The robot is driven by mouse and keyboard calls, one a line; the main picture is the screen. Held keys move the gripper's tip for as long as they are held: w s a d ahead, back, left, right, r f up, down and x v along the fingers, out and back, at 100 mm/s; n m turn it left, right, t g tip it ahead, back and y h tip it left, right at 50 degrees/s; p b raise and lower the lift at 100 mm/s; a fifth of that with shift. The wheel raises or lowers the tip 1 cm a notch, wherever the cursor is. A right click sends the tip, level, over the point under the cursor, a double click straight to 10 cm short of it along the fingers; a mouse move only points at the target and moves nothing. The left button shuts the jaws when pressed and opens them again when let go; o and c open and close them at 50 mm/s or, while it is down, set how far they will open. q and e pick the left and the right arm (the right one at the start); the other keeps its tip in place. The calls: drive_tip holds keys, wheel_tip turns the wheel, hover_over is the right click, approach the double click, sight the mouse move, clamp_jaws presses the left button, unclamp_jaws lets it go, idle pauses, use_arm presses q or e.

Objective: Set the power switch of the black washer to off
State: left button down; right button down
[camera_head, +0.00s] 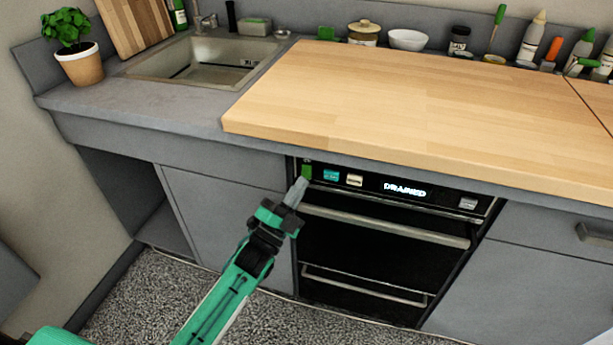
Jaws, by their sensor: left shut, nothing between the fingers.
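The black washer (372,255) is built in under the counter, with a control strip along its top. The strip has a green switch (307,171) at its left end, a teal button (331,175), a cream button (354,180), a lit display (404,189) reading what looks like "DRAINED", and a pale button (467,203) at the right. My left gripper (297,190) is shut and empty, its fingertips just below the green switch. I cannot tell whether they touch it. My right gripper is not in view.
The wooden worktop (400,100) overhangs above the washer. Two horizontal handles, upper (385,227) and lower (365,287), stick out from its front. Grey cabinets flank it. A sink (205,62) and a potted plant (77,50) are at the left.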

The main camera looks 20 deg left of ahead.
use_arm(q)
drive_tip(key=shift+w, duration=0.15)
drive_tip(key=shift+w, duration=0.25)
drive_tip(key=shift+w+f, duration=0.1)
drive_tip(key=shift+w, duration=0.25)
idle(0.5)
drive_tip(key=shift+s, duration=0.1)
drive_tip(key=shift+s, duration=0.7)
drive_tip(key=s+p, duration=0.1)
drive_tip(key=s, duration=0.1)
drive_tip(key=s+r+p, duration=0.1)
drive_tip(key=s+p, duration=0.1)
drive_tip(key=s, duration=0.1)
drive_tip(key=shift+r, duration=0.1)
